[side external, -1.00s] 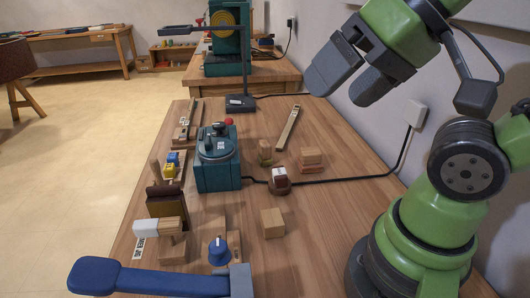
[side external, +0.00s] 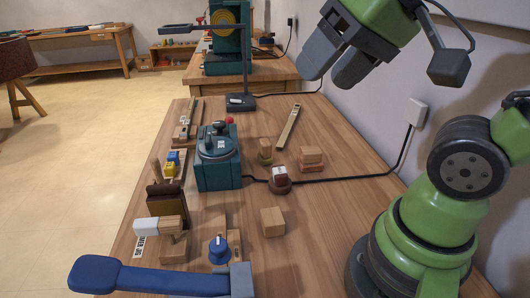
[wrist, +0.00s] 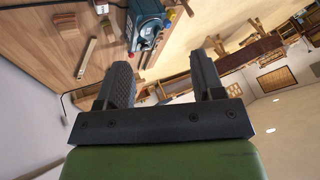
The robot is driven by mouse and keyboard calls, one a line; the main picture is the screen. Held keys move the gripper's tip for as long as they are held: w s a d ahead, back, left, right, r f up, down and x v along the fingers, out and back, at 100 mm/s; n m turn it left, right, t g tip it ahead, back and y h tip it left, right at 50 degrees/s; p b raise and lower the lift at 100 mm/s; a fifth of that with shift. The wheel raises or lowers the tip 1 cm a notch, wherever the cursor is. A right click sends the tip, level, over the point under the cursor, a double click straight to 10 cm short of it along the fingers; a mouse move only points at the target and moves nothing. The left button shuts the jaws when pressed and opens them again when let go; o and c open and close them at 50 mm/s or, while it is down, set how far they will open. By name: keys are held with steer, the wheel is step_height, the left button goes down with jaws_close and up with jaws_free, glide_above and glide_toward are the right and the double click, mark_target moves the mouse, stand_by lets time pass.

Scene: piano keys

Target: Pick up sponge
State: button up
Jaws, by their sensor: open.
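No object is clearly recognisable as a sponge. A small greenish block stack (side external: 265,152) and a reddish-brown block stack (side external: 311,158) stand on the table, and a tan block (side external: 272,222) lies nearer the camera. I cannot tell whether any of these is the sponge. My gripper (side external: 330,68) is open and empty, high above the right side of the table and apart from everything. In the wrist view my gripper (wrist: 161,72) has its two dark fingers spread with nothing between them.
A teal box (side external: 218,172) stands mid-table, with a black cable running right from it. A round brown holder (side external: 279,183) sits by the cable. A blue lever (side external: 150,280) crosses the front. The wall (side external: 375,130) bounds the right.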

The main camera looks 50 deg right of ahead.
steer(key=w+d+g, duration=0.2)
steer(key=w+d, duration=0.1)
steer(key=w, duration=0.6)
steer(key=m+g+h, duration=0.2)
steer(key=m+g, duration=0.1)
steer(key=g, duration=0.2)
glide_above(265, 141)
steer(key=f, duration=1.9)
steer(key=shift+a, duration=0.25)
step_height(265, 141, down, 4)
steer(key=shift+f, duration=0.2)
steer(key=f, duration=0.5)
steer(key=shift+d+f, duration=0.2)
steer(key=shift+f, duration=0.15)
steer(key=shift+c, duration=0.3)
steer(key=c, duration=0.9)
